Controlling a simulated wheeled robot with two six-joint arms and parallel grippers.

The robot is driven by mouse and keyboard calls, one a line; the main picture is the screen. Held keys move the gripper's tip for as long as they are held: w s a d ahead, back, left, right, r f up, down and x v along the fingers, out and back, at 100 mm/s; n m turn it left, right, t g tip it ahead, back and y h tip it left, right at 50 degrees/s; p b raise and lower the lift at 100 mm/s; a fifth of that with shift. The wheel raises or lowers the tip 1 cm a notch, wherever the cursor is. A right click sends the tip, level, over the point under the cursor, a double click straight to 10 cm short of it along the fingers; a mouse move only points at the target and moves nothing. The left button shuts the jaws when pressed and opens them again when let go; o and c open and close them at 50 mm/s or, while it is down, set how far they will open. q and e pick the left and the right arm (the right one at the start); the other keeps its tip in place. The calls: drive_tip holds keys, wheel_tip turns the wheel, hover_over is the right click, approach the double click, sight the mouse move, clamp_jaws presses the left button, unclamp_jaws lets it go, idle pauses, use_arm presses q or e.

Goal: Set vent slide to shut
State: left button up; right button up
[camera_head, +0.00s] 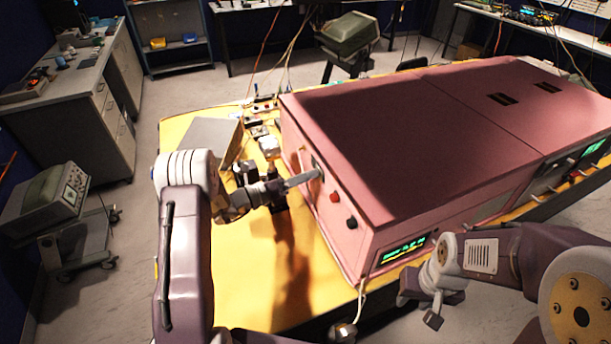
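The pink enclosure (440,130) stands on the yellow table. Its left-facing side panel carries a red knob (334,197), a black knob (351,223) and a small dark fitting (315,164) near its upper edge. This fitting may be the vent slide; its position cannot be read. My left gripper (316,174) points right, its grey fingers reaching the panel at the fitting and partly hiding it. Contact and finger gap are unclear. My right gripper (433,318) hangs low in front of the enclosure's front face, away from the side panel; its fingers are too small to judge.
A grey box (212,140) and several small parts sit on the yellow table (245,290) left of the enclosure. A green display (403,250) is on the front face. A white cable (361,300) hangs at the near corner. The table's near left part is clear.

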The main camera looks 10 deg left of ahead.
use_arm(q)
clamp_jaws()
idle(1.2)
